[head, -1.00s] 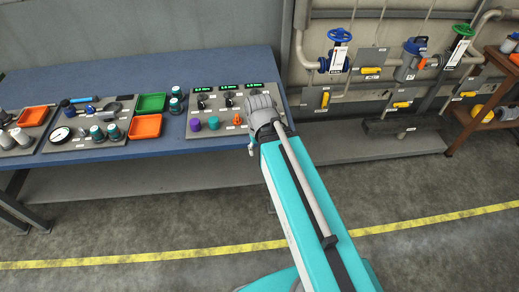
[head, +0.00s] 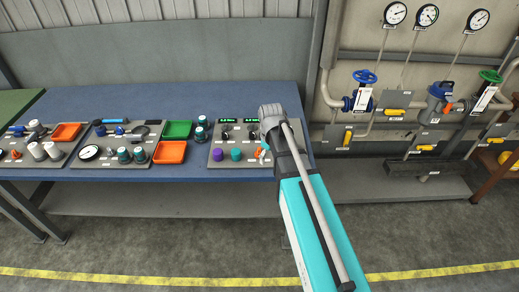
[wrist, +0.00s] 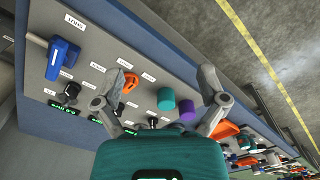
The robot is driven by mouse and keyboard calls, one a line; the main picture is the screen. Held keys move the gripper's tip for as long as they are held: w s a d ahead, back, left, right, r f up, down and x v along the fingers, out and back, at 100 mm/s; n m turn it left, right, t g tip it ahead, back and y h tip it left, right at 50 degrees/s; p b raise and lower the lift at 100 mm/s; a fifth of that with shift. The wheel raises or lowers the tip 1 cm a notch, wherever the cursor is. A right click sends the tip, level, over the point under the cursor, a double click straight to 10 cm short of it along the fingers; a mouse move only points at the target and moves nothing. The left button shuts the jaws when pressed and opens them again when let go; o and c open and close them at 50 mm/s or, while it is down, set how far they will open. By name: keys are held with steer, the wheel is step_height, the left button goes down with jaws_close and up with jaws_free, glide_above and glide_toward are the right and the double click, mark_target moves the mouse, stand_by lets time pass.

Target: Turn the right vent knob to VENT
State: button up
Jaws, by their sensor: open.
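The control panel (head: 217,161) lies on the blue table, with green displays along its back edge and black knobs in front of them. The right end of the panel is mostly hidden behind my arm in the head view. In the wrist view the panel appears turned round. A black knob (wrist: 70,92) there sits by the leftmost display, likely the right vent knob; labels are too small to read. My gripper (wrist: 162,74) is open and empty above the panel. One finger overlaps the view beside an orange handle (wrist: 128,83). Contact cannot be judged.
A blue handle (wrist: 62,59) stands near the knob. Teal (wrist: 166,98) and purple (wrist: 187,111) caps stand between the fingers' lines. Left of the panel are a green tray (head: 177,129) and orange trays. Pipes with valves stand to the right.

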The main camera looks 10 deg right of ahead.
mark_target(259, 150)
steer(key=w+a+r+n+p, duration=0.1)
steer(key=w+n, duration=0.7)
steer(key=w, duration=0.8)
steer(key=shift+r+n+p, duration=0.3)
steer(key=shift+r+n, duration=0.1)
steer(key=shift+r, duration=0.1)
steer(key=shift+a+f, duration=0.1)
steer(key=shift+f, duration=0.1)
step_height(259, 150, down, 13)
steer(key=b, duration=1.3)
steer(key=shift+f+b, duration=0.2)
steer(key=shift+b, duration=0.15)
steer(key=c, duration=1.1)
